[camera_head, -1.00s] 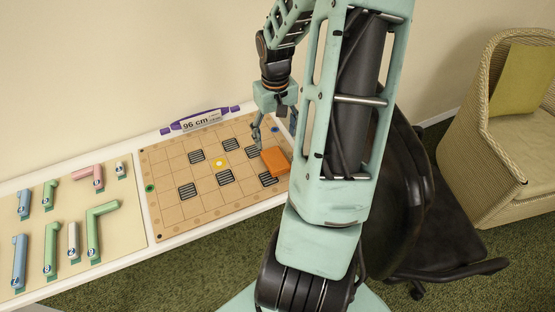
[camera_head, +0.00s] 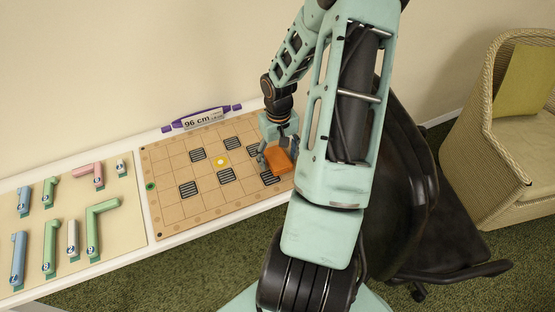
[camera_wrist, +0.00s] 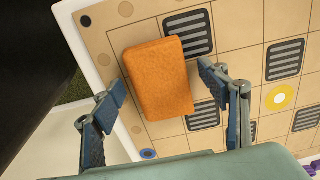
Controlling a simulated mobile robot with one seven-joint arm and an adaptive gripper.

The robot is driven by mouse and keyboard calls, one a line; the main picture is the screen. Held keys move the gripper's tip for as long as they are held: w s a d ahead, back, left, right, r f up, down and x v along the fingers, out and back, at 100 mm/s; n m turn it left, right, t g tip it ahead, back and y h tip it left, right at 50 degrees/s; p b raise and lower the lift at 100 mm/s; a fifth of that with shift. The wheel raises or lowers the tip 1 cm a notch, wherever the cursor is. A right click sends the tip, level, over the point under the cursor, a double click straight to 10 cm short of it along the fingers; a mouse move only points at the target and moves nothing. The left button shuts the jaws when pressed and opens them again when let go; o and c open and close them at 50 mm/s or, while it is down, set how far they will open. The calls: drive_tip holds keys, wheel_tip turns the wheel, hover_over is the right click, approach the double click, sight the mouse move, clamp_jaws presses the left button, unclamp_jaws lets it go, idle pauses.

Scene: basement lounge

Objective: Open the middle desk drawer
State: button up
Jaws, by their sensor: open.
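The white desk (camera_head: 185,234) runs along the wall in the head view; no drawer or drawer handle shows in either view. My gripper (camera_head: 272,156) is open over the right end of a game board on the desk. An orange block (camera_head: 281,161) is right at the gripper, and in the wrist view the orange block (camera_wrist: 158,78) lies between the two spread fingers (camera_wrist: 160,80).
The tan game board (camera_head: 172,195) has striped squares and a yellow-marked square. A beige panel (camera_head: 70,205) with several coloured pipe pieces lies left. A purple holder with a "96 cm" label (camera_head: 202,118) stands behind. A black chair (camera_head: 410,200) and wicker armchair (camera_head: 515,150) stand right.

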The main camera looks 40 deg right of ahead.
drive_tip(key=shift+c, duration=0.4)
drive_tip(key=c, duration=1.3)
drive_tip(key=shift+r, duration=0.1)
drive_tip(key=shift+r, duration=0.55)
drive_tip(key=s+a+r, duration=0.2)
drive_tip(key=a+r, duration=0.2)
drive_tip(key=s+a+r, duration=0.2)
drive_tip(key=a+r, duration=0.2)
drive_tip(key=s+a+r+p, duration=0.1)
drive_tip(key=s+a+r, duration=0.1)
drive_tip(key=a+r, duration=0.1)
drive_tip(key=shift+a+r, duration=0.4)
drive_tip(key=shift+a, duration=0.4)
drive_tip(key=shift+r, duration=0.1)
